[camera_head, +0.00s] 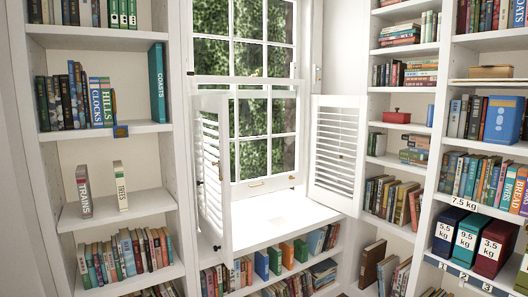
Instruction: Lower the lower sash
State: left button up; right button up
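The white sash window (243,100) stands in the middle of the back wall, with green foliage behind its panes. The lower sash (234,140) has a bottom rail (275,182) with a small brass handle (257,183). A brass-coloured catch (256,72) shows near the meeting rails at mid height. I cannot tell for sure whether a gap lies under the bottom rail. The left louvred shutter (213,170) swings out and hides the sash's lower left edge. Neither of my grippers is in view.
The right louvred shutter (337,150) stands open beside the window. A bare white sill (280,215) juts out below it, over a shelf of books (275,262). Bookshelves (150,128) flank both sides. Weight-labelled boxes (468,237) stand at lower right.

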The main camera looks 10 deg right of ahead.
aim_at(246, 189)
jog(key=i+l, duration=0.15)
jog(key=i, duration=0.4)
jog(key=i+l, duration=0.2)
jog(key=i, duration=0.35)
jog(key=i+l, duration=0.15)
jog(key=i, duration=0.4)
jog(key=i+l+z, duration=0.1)
jog(key=i, duration=0.45)
jog(key=l+u, duration=0.3)
jog(key=u, duration=0.15)
jog(key=l+u, duration=0.55)
jog(key=u, duration=0.3)
jog(key=k+l+u, duration=0.15)
jog(key=u, duration=0.25)
jog(key=l, duration=0.1)
